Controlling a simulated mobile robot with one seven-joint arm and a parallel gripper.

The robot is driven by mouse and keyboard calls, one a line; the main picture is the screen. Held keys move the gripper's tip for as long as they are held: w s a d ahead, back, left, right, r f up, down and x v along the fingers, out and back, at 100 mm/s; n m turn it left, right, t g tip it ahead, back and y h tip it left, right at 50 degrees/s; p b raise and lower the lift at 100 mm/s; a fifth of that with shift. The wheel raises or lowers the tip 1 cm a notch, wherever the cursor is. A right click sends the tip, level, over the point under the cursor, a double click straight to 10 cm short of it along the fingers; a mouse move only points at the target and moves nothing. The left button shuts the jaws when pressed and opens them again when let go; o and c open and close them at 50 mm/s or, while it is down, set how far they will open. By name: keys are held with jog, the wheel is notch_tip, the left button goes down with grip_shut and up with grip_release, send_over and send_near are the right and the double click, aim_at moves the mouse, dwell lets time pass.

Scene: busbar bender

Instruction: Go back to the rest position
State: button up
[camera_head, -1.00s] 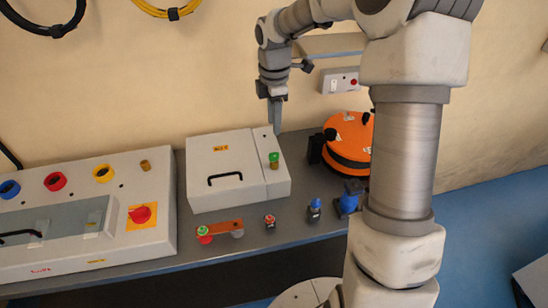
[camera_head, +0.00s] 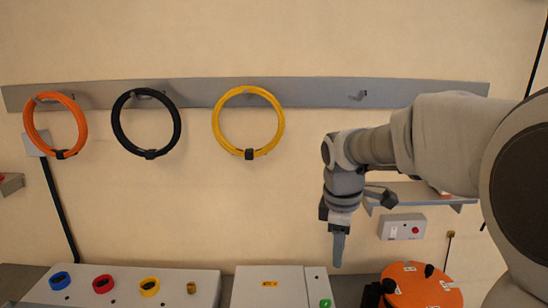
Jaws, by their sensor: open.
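My gripper (camera_head: 338,250) hangs at the end of my arm, right of the picture's middle, with its fingers pointing down. It is seen edge-on, so the fingers overlap and no gap shows between them. Nothing is seen held in it. It appears above the right part of the white box (camera_head: 268,290), which has a green knob (camera_head: 325,303) at the picture's lower edge.
An orange round case (camera_head: 420,288) is at lower right. A wall shelf (camera_head: 408,190) and a grey switch box (camera_head: 402,227) are behind my arm. Orange (camera_head: 31,128), black (camera_head: 118,127) and yellow (camera_head: 217,128) cable coils hang on a rail. A control panel (camera_head: 122,292) stands at lower left.

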jog(key=s+r+m+t, duration=0.1)
jog(key=s+m+t, duration=0.1)
jog(key=s+m, duration=0.5)
jog(key=s+r+m+t+y, duration=0.1)
jog(key=s+r+m+t, duration=0.1)
jog(key=s+m, duration=0.5)
jog(key=shift+s+d, duration=0.2)
jog(key=shift+s, duration=2.9)
